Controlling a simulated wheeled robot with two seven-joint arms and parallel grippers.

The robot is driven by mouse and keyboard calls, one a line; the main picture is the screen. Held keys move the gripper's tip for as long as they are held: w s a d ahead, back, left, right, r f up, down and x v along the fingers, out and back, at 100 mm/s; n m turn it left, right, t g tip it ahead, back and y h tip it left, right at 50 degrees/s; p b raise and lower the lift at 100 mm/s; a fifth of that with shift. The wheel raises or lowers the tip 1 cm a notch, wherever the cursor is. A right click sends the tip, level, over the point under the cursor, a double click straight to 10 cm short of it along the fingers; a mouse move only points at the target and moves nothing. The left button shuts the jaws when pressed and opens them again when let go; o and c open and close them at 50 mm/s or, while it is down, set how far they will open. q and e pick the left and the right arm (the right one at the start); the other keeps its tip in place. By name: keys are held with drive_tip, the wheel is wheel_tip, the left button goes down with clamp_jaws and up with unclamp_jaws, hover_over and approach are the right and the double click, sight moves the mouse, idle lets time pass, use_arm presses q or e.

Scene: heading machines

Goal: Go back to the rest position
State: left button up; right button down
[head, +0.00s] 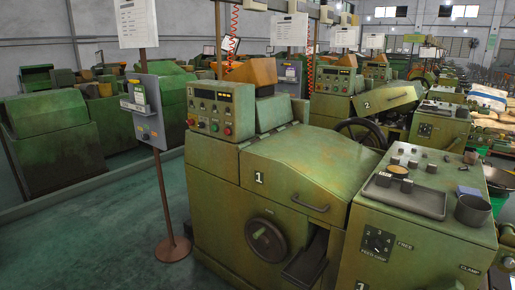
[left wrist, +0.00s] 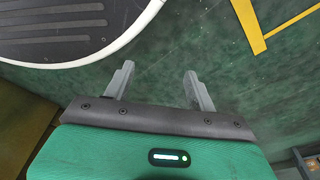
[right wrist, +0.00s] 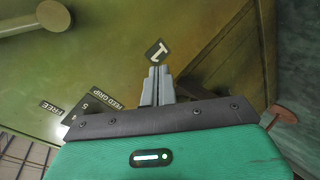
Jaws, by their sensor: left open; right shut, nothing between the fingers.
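My left gripper (left wrist: 160,88) shows in the left wrist view with its two grey fingers spread wide and nothing between them. It hangs over the green floor. My right gripper (right wrist: 158,72) shows in the right wrist view with its fingers together and nothing between them. It is in front of the green machine side, close to a label "1" and the FEED GRIP plate (right wrist: 95,105). How far it is from the machine I cannot tell. Neither gripper shows in the head view.
Machine number 1 (head: 290,165) fills the middle and right of the head view. A tray (head: 405,197) and a dark cup (head: 472,210) sit on its right top. A sign post (head: 160,190) stands on the left. Green floor (head: 110,240) is clear at the lower left.

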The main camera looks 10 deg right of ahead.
drive_tip(key=s+a+f+g+y+p, duration=0.1)
drive_tip(key=s+a+f+y, duration=0.1)
drive_tip(key=s+a+f, duration=0.45)
drive_tip(key=s+a+f+g+y+p, duration=0.15)
drive_tip(key=s+f, duration=0.25)
drive_tip(key=f, duration=0.6)
drive_tip(key=s+a+f+g+y+p, duration=0.1)
drive_tip(key=s+a+f+y+p, duration=0.15)
drive_tip(key=s+a+f, duration=0.45)
use_arm(q)
drive_tip(key=s+a+f+p, duration=0.1)
drive_tip(key=s+a+f, duration=0.1)
drive_tip(key=s, duration=0.5)
drive_tip(key=s+a+f+p, duration=0.1)
drive_tip(key=s+a+f, duration=0.1)
drive_tip(key=s, duration=0.6)
drive_tip(key=shift+f+g+p, duration=0.15)
drive_tip(key=shift+g+p, duration=0.2)
drive_tip(key=shift+g, duration=0.05)
use_arm(e)
drive_tip(key=s+f+m+g+y, duration=0.1)
drive_tip(key=s+f, duration=0.4)
drive_tip(key=s, duration=0.9)
drive_tip(key=s+f+m+g+y, duration=0.1)
drive_tip(key=s+f+g, duration=0.3)
drive_tip(key=s, duration=1)
drive_tip(key=shift+a+f, duration=0.25)
drive_tip(key=shift+f, duration=0.55)
